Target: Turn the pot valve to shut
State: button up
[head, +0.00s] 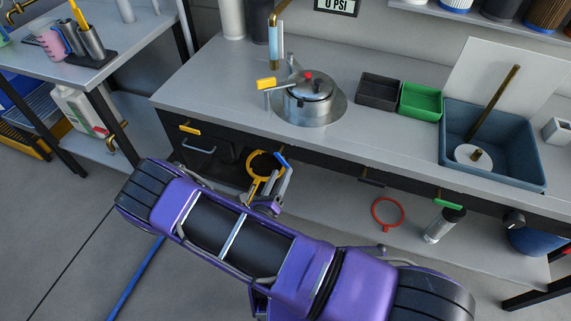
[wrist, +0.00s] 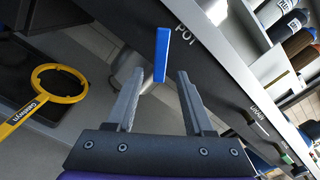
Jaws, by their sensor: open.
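The pot valve shows as a blue lever (wrist: 162,55) below the bench's front edge, beside the label "POT" (wrist: 187,36) in the wrist view. It also shows as a small blue bar in the head view (head: 282,160). My gripper (wrist: 160,76) is open and empty. In the wrist view the lever's lower end lies in the picture between the two fingertips, with no clear contact. In the head view my gripper (head: 277,182) is just below the lever, under the bench front. The valve's body is mostly hidden.
A yellow ring wrench (wrist: 60,84) lies left of my gripper on the lower level. A steel pot (head: 308,100) stands on the bench above. Yellow (head: 190,129) and green (head: 447,204) handles sit along the bench front. A red ring (head: 387,213) is on the lower shelf.

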aim_at(285, 166)
jog(key=x, duration=0.5)
grip_shut()
